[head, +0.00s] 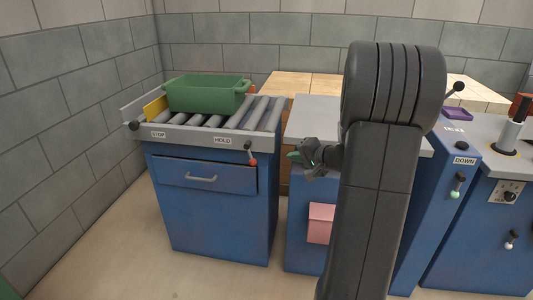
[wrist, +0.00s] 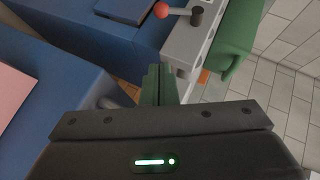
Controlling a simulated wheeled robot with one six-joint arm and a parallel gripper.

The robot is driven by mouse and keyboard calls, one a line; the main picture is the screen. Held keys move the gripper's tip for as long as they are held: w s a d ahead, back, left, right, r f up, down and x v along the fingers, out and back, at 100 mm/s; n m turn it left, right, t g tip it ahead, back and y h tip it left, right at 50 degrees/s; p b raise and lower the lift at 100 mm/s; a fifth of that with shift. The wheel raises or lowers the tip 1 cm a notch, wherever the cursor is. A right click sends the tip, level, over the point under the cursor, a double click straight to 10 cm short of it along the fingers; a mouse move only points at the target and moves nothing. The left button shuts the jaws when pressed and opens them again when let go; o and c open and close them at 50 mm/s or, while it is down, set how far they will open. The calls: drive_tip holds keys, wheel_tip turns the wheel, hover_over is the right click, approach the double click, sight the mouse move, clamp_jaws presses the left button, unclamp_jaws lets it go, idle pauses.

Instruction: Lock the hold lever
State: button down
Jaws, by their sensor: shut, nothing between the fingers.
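The hold lever (head: 250,153) is on the front rail of the roller bench, beside the HOLD label (head: 222,140). Its red ball end hangs below the dark pivot in the head view. In the wrist view, the lever's red ball (wrist: 161,11) is at the top, with a short grey arm running right to the dark hub (wrist: 196,14). My gripper (head: 293,155) is to the right of the lever, apart from it. In the wrist view my gripper's green fingers (wrist: 158,85) are together and empty, below the lever in the picture.
A green crate (head: 205,94) and a yellow plate (head: 154,108) are on the rollers. A second dark knob (head: 134,125) is by the STOP label. The blue cabinet (head: 210,205) has a drawer handle. A pink panel (head: 321,223) is on the cabinet beneath my gripper.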

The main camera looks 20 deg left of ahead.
drive_tip(key=b, duration=0.2)
approach(250, 154)
drive_tip(key=w+a+f, duration=0.3)
drive_tip(key=w+f, duration=0.2)
drive_tip(key=shift+s+a+f, duration=0.2)
drive_tip(key=shift+s+a, duration=0.05)
drive_tip(key=shift+s, duration=0.05)
